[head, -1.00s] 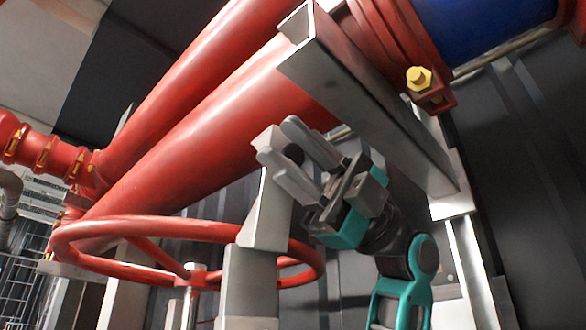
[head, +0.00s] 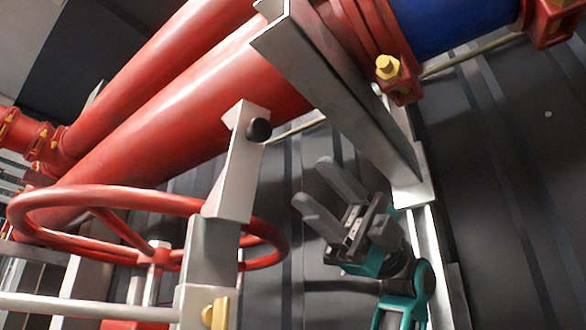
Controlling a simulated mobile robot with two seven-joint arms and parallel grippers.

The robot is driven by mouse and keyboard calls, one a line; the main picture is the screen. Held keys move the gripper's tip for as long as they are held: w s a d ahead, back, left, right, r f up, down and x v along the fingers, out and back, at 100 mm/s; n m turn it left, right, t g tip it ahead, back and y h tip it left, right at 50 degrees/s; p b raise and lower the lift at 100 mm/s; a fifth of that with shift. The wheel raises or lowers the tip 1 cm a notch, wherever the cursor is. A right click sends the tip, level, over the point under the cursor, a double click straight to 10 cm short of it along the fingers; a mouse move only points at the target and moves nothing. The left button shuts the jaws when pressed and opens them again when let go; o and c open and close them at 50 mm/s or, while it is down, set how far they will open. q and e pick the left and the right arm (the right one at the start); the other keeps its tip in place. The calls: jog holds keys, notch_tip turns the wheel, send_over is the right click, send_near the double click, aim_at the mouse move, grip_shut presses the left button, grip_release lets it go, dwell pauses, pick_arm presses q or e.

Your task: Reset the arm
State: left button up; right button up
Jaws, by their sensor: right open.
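My right gripper (head: 312,181) is in the head view, right of centre, with its two grey fingers apart and nothing between them. It points up and left. A grey metal post (head: 234,175) with a round black knob (head: 258,130) near its top stands to the left of the gripper, with a clear gap between them in the picture. A red handwheel (head: 110,200) sits behind and left of the post. My left gripper is out of view.
Thick red pipes (head: 170,110) cross the upper left. A grey steel channel (head: 340,95) slants above my right gripper. A blue pipe section (head: 450,25) and a yellow bolt (head: 387,67) are at the upper right. A dark ribbed wall (head: 500,200) lies behind.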

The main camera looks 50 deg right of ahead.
jog(key=shift+v, duration=1.05)
